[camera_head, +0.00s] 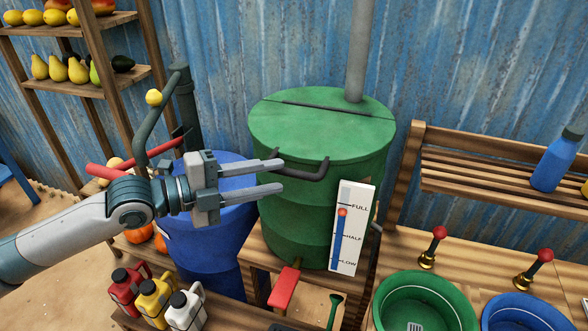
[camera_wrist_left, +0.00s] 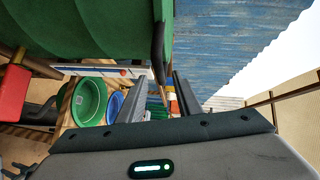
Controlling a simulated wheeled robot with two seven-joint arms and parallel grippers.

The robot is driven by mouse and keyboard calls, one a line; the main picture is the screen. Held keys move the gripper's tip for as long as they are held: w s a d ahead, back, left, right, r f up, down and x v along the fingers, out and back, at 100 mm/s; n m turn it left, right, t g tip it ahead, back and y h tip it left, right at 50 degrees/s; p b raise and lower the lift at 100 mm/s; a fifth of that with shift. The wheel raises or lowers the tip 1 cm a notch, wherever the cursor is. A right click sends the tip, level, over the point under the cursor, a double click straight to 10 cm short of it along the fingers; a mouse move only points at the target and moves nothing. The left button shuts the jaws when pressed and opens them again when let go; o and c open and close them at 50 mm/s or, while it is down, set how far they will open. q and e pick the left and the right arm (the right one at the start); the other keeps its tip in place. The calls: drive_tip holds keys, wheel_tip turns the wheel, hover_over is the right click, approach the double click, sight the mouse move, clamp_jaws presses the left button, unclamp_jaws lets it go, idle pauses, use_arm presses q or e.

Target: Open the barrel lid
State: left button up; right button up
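The green barrel (camera_head: 318,200) stands upright with its round green lid (camera_head: 320,128) down flat on top. A dark bar handle (camera_head: 310,175) sticks out from the lid's front edge. My left gripper (camera_head: 279,176) is open, its two fingers pointing right, with the tips at the left end of the handle. In the left wrist view the dark handle (camera_wrist_left: 158,45) runs down toward the gap between the open fingers (camera_wrist_left: 158,88). I cannot tell whether they touch it. The barrel's green wall (camera_wrist_left: 80,25) fills the top left there. My right gripper is not in view.
A blue barrel (camera_head: 205,235) stands under my left gripper. A level gauge (camera_head: 351,228) and a red tap lever (camera_head: 284,288) are on the green barrel's front. A grey pipe (camera_head: 358,50) rises behind the lid. Green (camera_head: 425,305) and blue basins (camera_head: 522,312) stand at right.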

sight(288, 173)
use_arm(q)
drive_tip(key=p+x, duration=0.2)
drive_tip(key=x, duration=0.2)
drive_tip(key=shift+r, duration=0.1)
drive_tip(key=shift+p+x, duration=0.4)
drive_tip(key=shift+x, duration=0.6)
clamp_jaws()
